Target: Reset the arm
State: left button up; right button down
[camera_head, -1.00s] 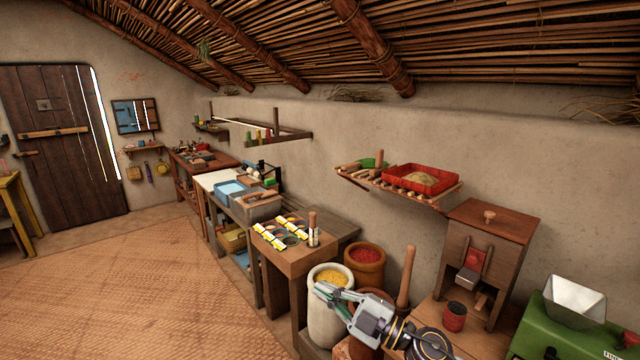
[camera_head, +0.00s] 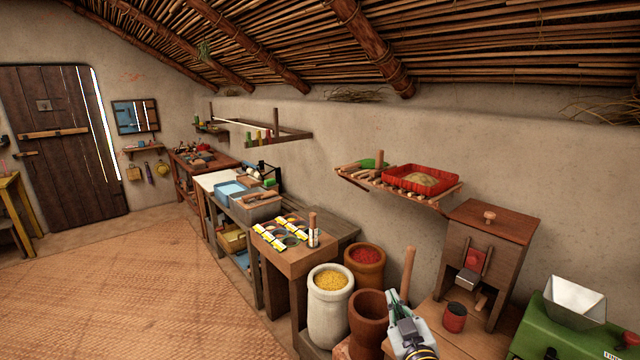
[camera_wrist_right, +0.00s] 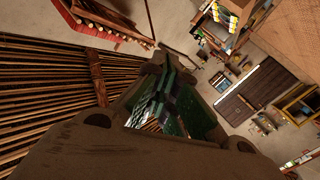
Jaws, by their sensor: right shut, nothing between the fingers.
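My right gripper (camera_head: 394,296) is at the lower middle right of the head view, its fingers pointing up, beside the wooden pestle (camera_head: 407,270) and the empty clay mortar (camera_head: 368,316). In the right wrist view its green-padded fingers (camera_wrist_right: 165,98) are together with nothing between them. The wrist picture is tilted, with the roof poles at left and the door at right. My left arm and gripper are not in view.
A pale pot of yellow grain (camera_head: 331,312) and a pot of red stuff (camera_head: 365,265) stand left of the gripper. A wooden box (camera_head: 497,238), a dark red tin (camera_head: 454,316) and a green machine (camera_head: 560,332) stand right. The woven floor (camera_head: 130,290) is clear.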

jog(key=s+d+f+m+g, duration=0.35)
jog(key=s+f+g, duration=1.05)
jog(key=s+f, duration=0.8)
jog(key=s+d+f+g, duration=0.1)
jog(key=s+f, duration=0.1)
jog(key=f, duration=1.4)
jog(key=s+f, duration=0.3)
jog(key=f, duration=1.3)
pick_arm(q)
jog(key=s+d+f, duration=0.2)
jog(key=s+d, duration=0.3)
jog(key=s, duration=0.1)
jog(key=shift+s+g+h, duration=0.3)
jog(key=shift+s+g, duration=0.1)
pick_arm(e)
jog(key=s+d+f, duration=0.2)
jog(key=s+f, duration=0.7)
jog(key=s, duration=0.2)
jog(key=s+d+f+n+g+h, duration=0.1)
jog(key=s+d+f, duration=0.1)
jog(key=s+f, duration=0.8)
jog(key=shift+s, duration=0.35)
